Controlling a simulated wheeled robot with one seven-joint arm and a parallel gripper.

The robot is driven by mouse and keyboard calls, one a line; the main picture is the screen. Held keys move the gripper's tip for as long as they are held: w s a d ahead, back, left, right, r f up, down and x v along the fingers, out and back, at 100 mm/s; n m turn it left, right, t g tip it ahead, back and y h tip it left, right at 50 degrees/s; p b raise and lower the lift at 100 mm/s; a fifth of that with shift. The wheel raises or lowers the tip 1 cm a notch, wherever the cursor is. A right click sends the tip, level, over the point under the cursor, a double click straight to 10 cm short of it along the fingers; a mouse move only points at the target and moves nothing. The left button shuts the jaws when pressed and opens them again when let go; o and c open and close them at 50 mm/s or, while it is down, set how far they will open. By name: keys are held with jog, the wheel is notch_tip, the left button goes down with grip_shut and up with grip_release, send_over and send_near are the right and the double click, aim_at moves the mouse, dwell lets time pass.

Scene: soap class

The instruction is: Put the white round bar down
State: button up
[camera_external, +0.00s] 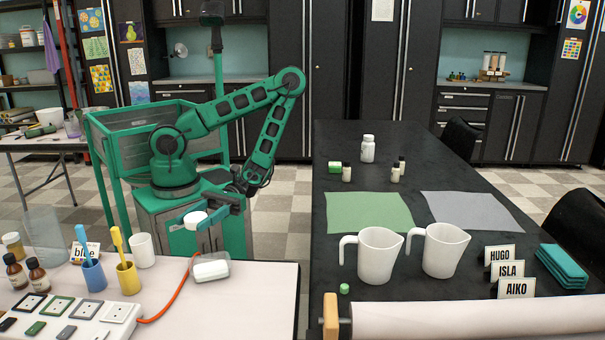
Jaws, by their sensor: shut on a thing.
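My gripper (203,216) is at the end of my green arm, in front of my base and beyond the far edge of the white table (240,285). It is shut on the white round bar (195,220), which is held above the table's far edge level. The bar's underside and contact with the fingers are partly hidden. A clear, white-filled container (211,268) stands on the white table just below and in front of my gripper, apart from the bar.
A white cup (142,250), a yellow cup (128,278) and a blue cup (94,275) stand on the white table. An orange cord (172,305) crosses it. The black table (330,240) at right holds two white pitchers (376,257), a green mat (363,212) and a grey mat (470,212).

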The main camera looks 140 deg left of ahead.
send_over(177, 266)
notch_tip(177, 266, down, 5)
jog(key=shift+r, duration=0.1)
jog(key=shift+f, duration=1.8)
jog(key=shift+f, duration=0.15)
jog(key=o, duration=1.1)
jog(key=shift+c, duration=0.2)
